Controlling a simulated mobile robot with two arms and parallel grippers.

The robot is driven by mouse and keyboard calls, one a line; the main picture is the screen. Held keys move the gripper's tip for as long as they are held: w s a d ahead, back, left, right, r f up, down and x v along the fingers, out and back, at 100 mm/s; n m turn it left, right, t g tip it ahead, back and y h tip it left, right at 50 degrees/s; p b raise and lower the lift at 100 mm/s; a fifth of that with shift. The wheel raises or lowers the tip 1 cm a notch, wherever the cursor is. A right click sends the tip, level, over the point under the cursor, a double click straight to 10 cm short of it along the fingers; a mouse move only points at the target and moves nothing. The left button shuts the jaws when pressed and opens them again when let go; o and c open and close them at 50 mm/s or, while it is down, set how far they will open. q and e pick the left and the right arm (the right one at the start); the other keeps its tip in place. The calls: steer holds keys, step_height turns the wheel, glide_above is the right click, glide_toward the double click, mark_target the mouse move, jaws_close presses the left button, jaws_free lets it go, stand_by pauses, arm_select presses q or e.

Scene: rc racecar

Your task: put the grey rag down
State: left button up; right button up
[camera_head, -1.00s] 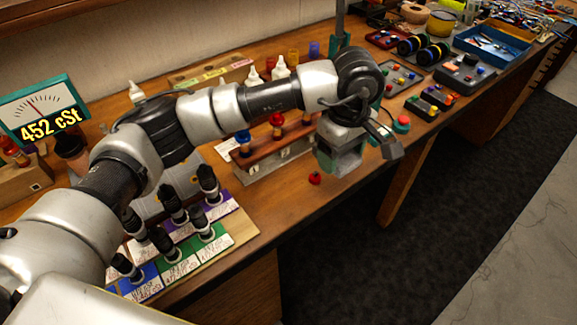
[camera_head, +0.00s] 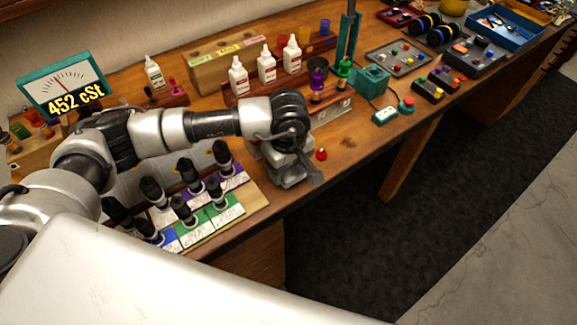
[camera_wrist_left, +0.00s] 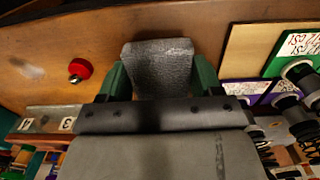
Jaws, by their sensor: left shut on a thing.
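In the head view the rag is hard to tell apart from the grey wrist. I cannot tell whether the rag touches the bench. My right gripper is in neither view.
A small red knob (camera_head: 321,154) stands close to the gripper; it also shows in the left wrist view (camera_wrist_left: 80,70). Bare wood (camera_head: 352,136) lies right of the knob, near the bench's front edge.

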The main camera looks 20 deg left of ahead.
arm_select(q)
steer(key=shift+f, duration=1.05)
steer(key=o, duration=0.8)
steer(key=shift+r, duration=0.1)
steer(key=shift+o, duration=0.3)
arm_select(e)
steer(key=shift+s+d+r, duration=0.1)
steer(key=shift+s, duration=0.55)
arm_select(q)
steer(key=shift+r, duration=0.2)
step_height(320, 180, up, 12)
steer(key=b, duration=0.2)
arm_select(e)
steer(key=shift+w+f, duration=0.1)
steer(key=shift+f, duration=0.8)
